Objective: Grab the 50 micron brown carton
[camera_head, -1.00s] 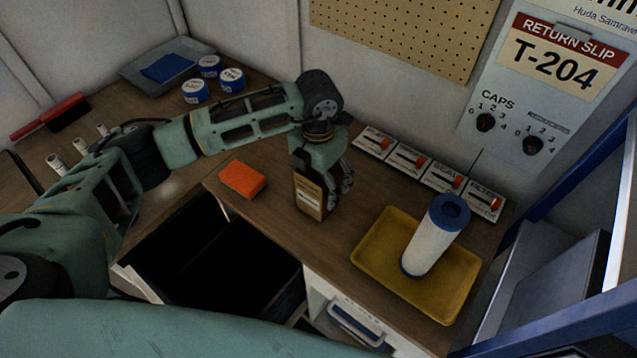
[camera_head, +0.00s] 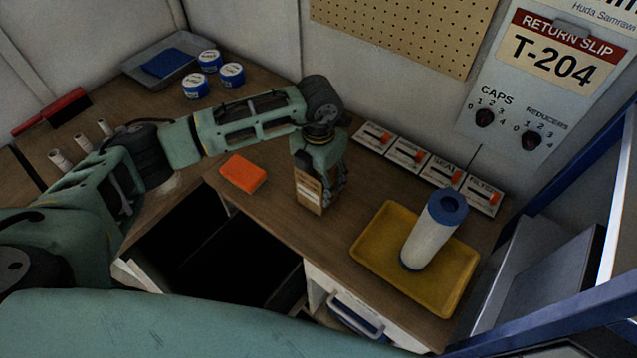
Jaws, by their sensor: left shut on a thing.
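The brown carton (camera_head: 309,191) stands upright on the wooden desk, with a pale label on its front; I cannot read the print at this size. My left gripper (camera_head: 325,184) comes down from above and is shut on the carton, covering its top and right side. Whether its base touches the desk is hard to tell. My right gripper is not in view.
An orange block (camera_head: 243,174) lies left of the carton. A yellow tray (camera_head: 439,304) with a white and blue filter cartridge (camera_head: 431,233) is at the right. Several switch panels (camera_head: 408,155) line the wall. An open drawer (camera_head: 215,245) gapes in front.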

